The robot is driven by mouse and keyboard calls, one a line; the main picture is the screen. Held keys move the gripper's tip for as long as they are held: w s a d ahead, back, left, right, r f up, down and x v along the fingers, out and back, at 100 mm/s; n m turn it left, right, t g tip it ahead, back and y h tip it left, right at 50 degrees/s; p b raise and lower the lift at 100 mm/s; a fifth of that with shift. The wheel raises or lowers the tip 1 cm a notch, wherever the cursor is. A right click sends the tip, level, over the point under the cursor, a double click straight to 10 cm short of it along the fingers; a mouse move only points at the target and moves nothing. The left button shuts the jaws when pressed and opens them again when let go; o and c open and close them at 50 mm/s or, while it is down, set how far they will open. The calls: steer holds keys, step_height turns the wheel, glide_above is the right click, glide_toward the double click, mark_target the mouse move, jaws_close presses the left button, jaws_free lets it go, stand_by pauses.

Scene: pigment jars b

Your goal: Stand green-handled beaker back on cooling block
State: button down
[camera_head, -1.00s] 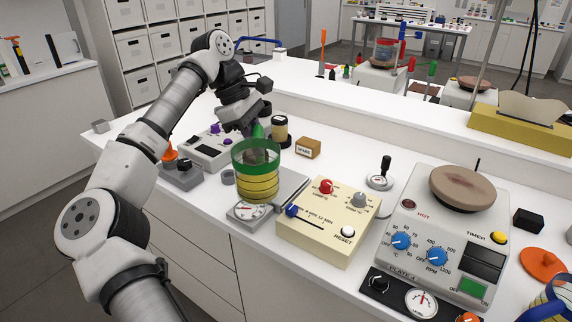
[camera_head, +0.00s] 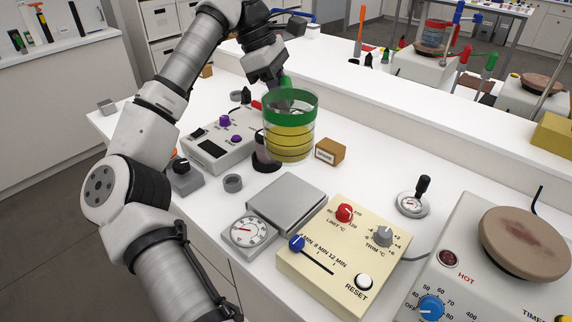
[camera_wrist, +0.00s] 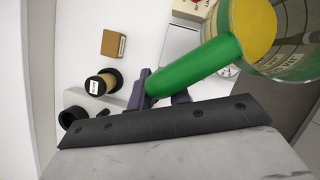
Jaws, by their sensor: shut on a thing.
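The beaker (camera_head: 290,128) is clear, with a green top band and yellow contents. It is held in the air, roughly upright, and overlaps the bench behind the grey square metal plate (camera_head: 288,202), possibly the cooling block. My gripper (camera_head: 284,84) is shut on its green handle, mostly hidden behind the rim in the head view. In the wrist view the green handle (camera_wrist: 197,72) runs from between my gripper's fingers (camera_wrist: 155,92) to the beaker (camera_wrist: 258,32) at upper right. The plate (camera_wrist: 180,42) shows bare beyond the handle.
A round dial (camera_head: 248,232) adjoins the plate's front left. A cream control box (camera_head: 335,255) stands to its right. A small brown box (camera_head: 330,151) is right of the beaker. A jar (camera_wrist: 102,83) stands partly hidden behind the beaker in the head view. A grey instrument (camera_head: 218,140) is left.

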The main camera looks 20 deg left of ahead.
step_height(320, 180, down, 16)
steer(key=shift+r+p, duration=0.2)
steer(key=shift+p, duration=0.9)
steer(key=c, duration=1.4)
jaws_free()
steer(key=shift+o, duration=0.5)
steer(key=shift+r, duration=0.1)
steer(key=shift+r, duration=0.15)
steer(key=b+v, duration=0.2)
steer(key=v, duration=0.9)
steer(key=shift+a+r, duration=0.15)
steer(key=shift+r, duration=0.2)
steer(key=shift+f, duration=0.1)
